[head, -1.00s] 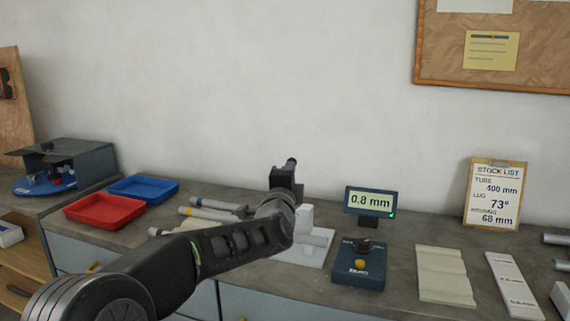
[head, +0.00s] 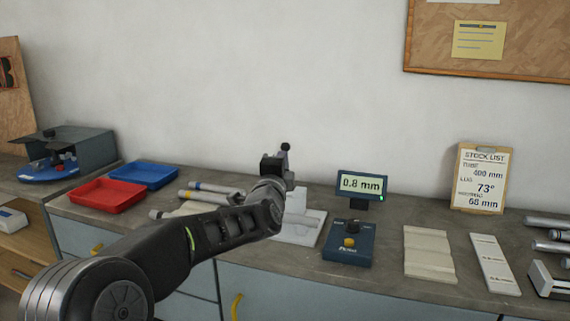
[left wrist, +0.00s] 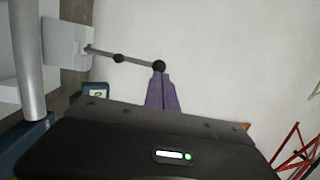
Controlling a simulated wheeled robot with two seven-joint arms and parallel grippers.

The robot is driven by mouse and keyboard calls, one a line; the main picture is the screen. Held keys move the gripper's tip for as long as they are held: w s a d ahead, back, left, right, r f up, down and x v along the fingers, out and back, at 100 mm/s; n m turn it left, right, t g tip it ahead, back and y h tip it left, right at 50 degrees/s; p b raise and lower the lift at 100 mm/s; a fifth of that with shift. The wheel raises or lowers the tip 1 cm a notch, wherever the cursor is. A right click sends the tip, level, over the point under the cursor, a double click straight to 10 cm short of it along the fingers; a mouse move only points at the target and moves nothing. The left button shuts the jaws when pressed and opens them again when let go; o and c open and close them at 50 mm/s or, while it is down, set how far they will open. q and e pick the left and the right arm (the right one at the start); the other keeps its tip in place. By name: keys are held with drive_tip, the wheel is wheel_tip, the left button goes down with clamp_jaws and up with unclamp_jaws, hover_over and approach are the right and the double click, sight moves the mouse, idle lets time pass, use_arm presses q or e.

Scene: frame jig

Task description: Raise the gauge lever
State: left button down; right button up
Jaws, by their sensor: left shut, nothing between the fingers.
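The gauge is a white block on a white base plate (head: 299,232), partly hidden behind my left arm. Its lever is a thin grey rod (left wrist: 138,62) with a dark ball (left wrist: 159,66) at its end and a second dark ball partway along. In the head view the lever stands nearly upright, its dark knob (head: 285,146) showing above my gripper. My left gripper (head: 274,164) is shut and empty beside the lever. In the left wrist view its purple fingertips (left wrist: 161,79) are right by the end ball; I cannot tell whether they touch. My right gripper is out of view.
A display (head: 362,185) reads 0.8 mm, behind a blue box with knobs (head: 348,253). Tubes (head: 215,187) lie left of the gauge, beyond which are red (head: 107,207) and blue (head: 152,182) trays. A stock list clipboard (head: 481,210) leans against the wall.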

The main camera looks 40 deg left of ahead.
use_arm(q)
drive_tip(key=v, duration=1)
drive_tip(key=shift+s+f+b, duration=0.2)
drive_tip(key=shift+b, duration=0.2)
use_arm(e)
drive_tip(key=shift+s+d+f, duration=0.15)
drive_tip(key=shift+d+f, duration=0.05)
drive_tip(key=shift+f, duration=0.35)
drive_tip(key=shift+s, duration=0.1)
